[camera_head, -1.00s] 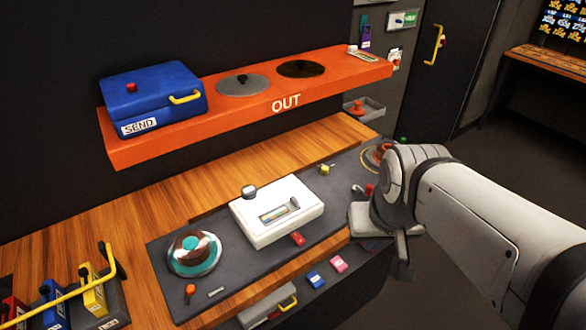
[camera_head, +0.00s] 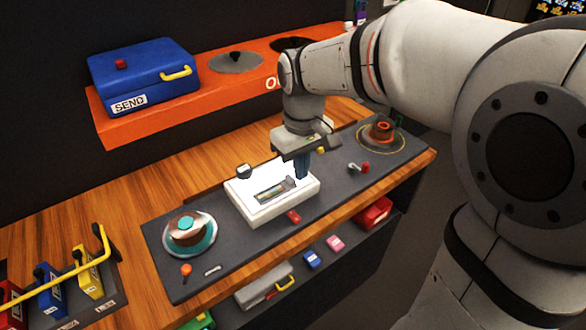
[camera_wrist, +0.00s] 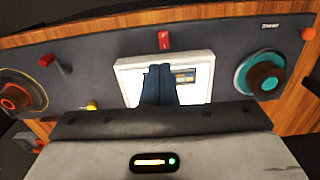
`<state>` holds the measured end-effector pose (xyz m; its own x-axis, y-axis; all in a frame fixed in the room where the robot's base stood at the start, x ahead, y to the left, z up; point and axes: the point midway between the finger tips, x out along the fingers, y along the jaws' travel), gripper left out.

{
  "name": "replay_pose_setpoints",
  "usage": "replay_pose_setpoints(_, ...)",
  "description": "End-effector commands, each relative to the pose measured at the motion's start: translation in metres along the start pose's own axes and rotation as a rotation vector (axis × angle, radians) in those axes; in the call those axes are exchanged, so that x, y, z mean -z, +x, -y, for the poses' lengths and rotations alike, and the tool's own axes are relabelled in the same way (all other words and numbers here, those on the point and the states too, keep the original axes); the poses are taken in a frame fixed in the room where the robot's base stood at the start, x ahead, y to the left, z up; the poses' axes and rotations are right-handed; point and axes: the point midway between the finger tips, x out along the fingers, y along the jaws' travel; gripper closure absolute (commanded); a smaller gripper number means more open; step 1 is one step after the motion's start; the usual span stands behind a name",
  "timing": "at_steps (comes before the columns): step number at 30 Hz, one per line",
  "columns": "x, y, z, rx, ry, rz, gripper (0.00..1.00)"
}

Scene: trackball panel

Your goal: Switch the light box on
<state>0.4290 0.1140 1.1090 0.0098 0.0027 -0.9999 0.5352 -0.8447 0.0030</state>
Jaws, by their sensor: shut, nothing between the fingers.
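The light box (camera_head: 250,207) is a white, low box on the dark panel, with a small strip window on its top. Its top looks bright white; it also shows in the wrist view (camera_wrist: 128,70). A red switch (camera_head: 293,216) sits on the panel just in front of it, also in the wrist view (camera_wrist: 163,40). My gripper (camera_head: 302,177) points down over the right part of the box, its dark fingers shut and empty. In the wrist view, the fingers (camera_wrist: 160,70) cover part of the box top. I cannot tell if they touch it.
A teal-and-brown trackball (camera_head: 188,232) lies left of the box, an orange one (camera_head: 381,131) to the right. A small red-knobbed lever (camera_head: 360,168) stands between box and orange trackball. An orange shelf (camera_head: 190,105) with a blue SEND case (camera_head: 143,77) overhangs behind.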

Motion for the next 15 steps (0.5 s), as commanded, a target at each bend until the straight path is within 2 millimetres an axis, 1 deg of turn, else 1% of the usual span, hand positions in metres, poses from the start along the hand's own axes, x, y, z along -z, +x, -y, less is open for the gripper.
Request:
replay_pose_setpoints(1, 0.0049, 0.0022, 0.0024, 0.002, -0.015, 0.008, 1.0)
replay_pose_setpoints(3, 0.008, 0.0023, 0.0038, 0.003, -0.025, 0.011, 1.0)
replay_pose_setpoints(11, 0.0081, 0.0021, 0.0041, 0.003, -0.027, 0.011, 1.0)
replay_pose_setpoints(15, 0.0078, 0.007, 0.0042, 0.004, -0.027, 0.013, 1.0)
